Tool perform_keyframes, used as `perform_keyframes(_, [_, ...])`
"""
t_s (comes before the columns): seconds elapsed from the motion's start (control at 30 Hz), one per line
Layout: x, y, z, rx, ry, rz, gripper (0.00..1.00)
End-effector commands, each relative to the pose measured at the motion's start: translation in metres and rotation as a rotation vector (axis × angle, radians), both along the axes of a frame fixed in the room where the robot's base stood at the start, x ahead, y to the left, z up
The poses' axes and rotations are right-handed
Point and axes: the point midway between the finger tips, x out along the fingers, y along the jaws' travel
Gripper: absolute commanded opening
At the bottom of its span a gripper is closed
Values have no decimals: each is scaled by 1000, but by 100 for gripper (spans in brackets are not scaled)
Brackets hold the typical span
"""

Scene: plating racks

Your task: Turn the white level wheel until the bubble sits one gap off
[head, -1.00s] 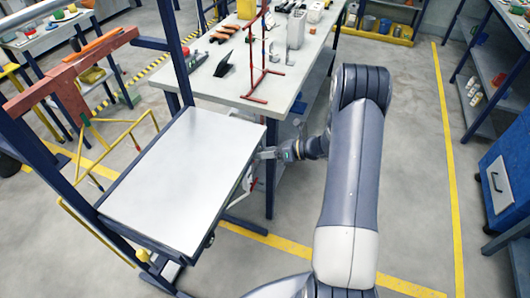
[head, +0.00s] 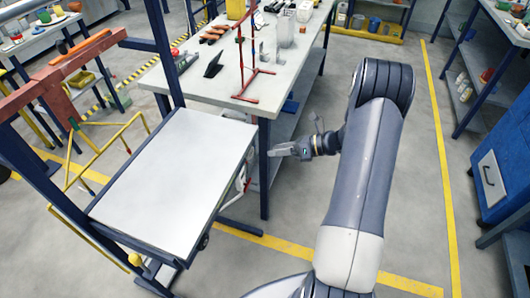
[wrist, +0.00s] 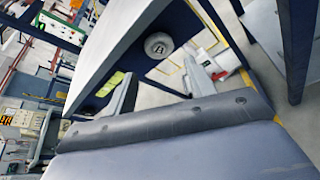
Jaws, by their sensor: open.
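My gripper (head: 276,151) is open and empty, in clear air to the right of the rack's tilted pale panel (head: 175,180). A small white part with red on it (head: 241,178) sits at the panel's right edge, apart from my fingers; I cannot tell whether it is the level wheel. In the wrist view my gripper's fingers (wrist: 160,88) are spread wide. Beyond them a round pale-grey wheel with a dark hub (wrist: 159,45) shows beside the panel (wrist: 118,45). A white and red part (wrist: 222,62) lies beyond the right finger. I cannot make out the bubble or its marks.
A workbench (head: 210,85) with a red stand (head: 245,60) and tools is behind the rack. Yellow bent rails (head: 95,155) stick out at the rack's left. A blue cabinet (head: 500,170) stands far right. The floor between bench and cabinet is open.

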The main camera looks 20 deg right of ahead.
Motion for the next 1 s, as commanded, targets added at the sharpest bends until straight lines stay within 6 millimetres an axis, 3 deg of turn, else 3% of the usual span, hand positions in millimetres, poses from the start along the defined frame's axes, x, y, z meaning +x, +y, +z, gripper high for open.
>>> perform_keyframes(0.2, [-11,-25,9,-1,0,-2,52])
perform_keyframes(0.63, [-13,-29,11,-1,1,1,52])
perform_keyframes(0.83, [-7,-15,6,0,2,4,52])
perform_keyframes(1.0, [4,13,-3,2,3,6,52])
